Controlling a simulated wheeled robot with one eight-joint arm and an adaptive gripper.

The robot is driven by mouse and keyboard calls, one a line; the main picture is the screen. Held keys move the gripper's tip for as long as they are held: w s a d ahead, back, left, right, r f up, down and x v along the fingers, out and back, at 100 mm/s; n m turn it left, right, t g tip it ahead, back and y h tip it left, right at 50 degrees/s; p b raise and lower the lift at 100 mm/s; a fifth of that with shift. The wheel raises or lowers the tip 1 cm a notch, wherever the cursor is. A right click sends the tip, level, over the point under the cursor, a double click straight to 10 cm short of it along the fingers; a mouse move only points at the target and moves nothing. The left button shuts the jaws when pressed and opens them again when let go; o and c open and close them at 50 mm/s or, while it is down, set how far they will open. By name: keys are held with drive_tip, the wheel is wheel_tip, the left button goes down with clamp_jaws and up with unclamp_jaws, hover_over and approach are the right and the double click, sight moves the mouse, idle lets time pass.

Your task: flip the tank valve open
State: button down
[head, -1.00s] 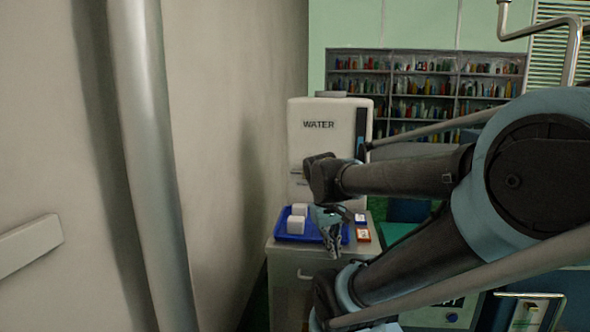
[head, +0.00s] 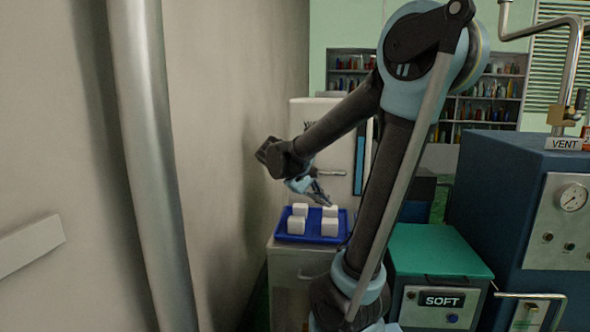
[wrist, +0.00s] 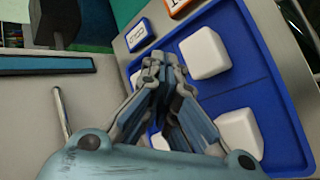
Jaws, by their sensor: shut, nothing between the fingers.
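The white water tank (head: 305,118) stands on the cabinet behind my arm, its label mostly covered. A thin grey lever (head: 331,173), which looks like its valve handle, lies about horizontal on the tank's front. The lever also shows in the wrist view (wrist: 61,112) at the left, beside the blue gauge strip (wrist: 45,64). My gripper (head: 324,201) is in front of the tank, below the lever and above the tray. In the wrist view my gripper (wrist: 160,66) is shut and empty, pointing over the tray, apart from the lever.
A blue tray (head: 290,238) with several white blocks (head: 330,228) lies below my gripper. A beige wall and pipe (head: 150,160) are on the left. A green-topped SOFT box (head: 440,300) and a dark blue VENT cabinet (head: 500,190) stand on the right.

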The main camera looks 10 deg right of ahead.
drive_tip(key=w+a+r+t+h, duration=0.3)
drive_tip(key=w+a, duration=0.4)
drive_tip(key=w+a+r+t+h, duration=0.3)
drive_tip(key=w+a+t, duration=0.1)
drive_tip(key=w+a, duration=0.3)
drive_tip(key=shift+w+a+r+n+h, duration=0.3)
drive_tip(key=shift+w+a+h, duration=0.1)
drive_tip(key=shift+a, duration=0.25)
drive_tip(key=x, duration=1)
